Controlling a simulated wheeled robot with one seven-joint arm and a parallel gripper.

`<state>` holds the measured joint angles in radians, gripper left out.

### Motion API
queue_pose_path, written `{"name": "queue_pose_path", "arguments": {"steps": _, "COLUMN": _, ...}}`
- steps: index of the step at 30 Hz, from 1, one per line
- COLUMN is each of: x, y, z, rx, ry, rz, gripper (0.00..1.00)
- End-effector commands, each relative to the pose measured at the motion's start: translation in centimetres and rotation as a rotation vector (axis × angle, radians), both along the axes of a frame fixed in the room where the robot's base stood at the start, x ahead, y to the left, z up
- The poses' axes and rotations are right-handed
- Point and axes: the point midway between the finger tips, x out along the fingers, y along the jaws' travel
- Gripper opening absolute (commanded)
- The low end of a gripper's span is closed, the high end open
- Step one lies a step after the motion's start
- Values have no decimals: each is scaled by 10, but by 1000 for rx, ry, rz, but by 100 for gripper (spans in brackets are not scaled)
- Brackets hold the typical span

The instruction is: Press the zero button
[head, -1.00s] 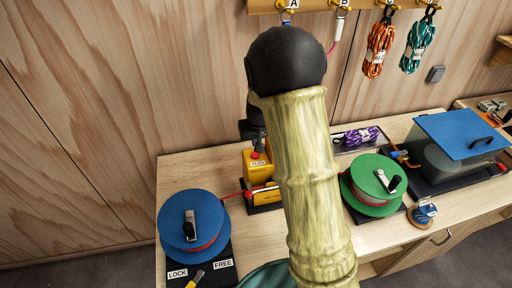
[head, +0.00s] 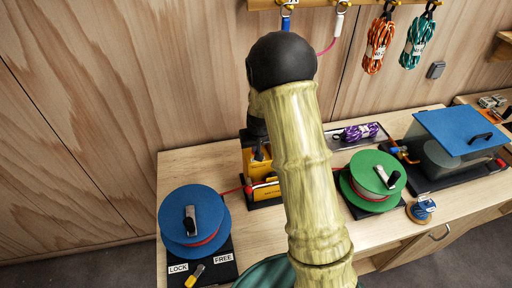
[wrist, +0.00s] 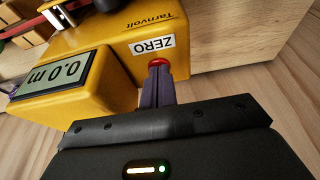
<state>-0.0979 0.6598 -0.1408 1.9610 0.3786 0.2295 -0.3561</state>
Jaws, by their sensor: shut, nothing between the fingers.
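The yellow meter (head: 262,186) stands on the bench between the blue and green reels, partly hidden behind my arm in the head view. In the wrist view the meter (wrist: 105,45) shows a display (wrist: 58,75) reading 0.0 m. Its red zero button (wrist: 157,62) sits beside the white ZERO label (wrist: 152,46). My gripper (wrist: 158,82) is shut and empty, with its fingertips right at the button, apparently touching it. How far the button is pushed in cannot be told. In the head view the gripper covers the button.
A blue reel (head: 188,215) stands at the left by the LOCK and FREE labels, a green reel (head: 372,178) at the right. A red rope (head: 232,190) runs to the meter. A tray with purple rope (head: 360,132) lies behind. Coiled ropes hang from the wall rail.

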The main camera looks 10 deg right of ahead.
Motion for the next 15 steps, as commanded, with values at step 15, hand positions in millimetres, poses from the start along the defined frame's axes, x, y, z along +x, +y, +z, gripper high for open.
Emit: {"name": "queue_pose_path", "arguments": {"steps": 15, "x": -5, "y": 0, "z": -13, "rx": 0, "ry": 18, "rz": 0, "gripper": 0}}
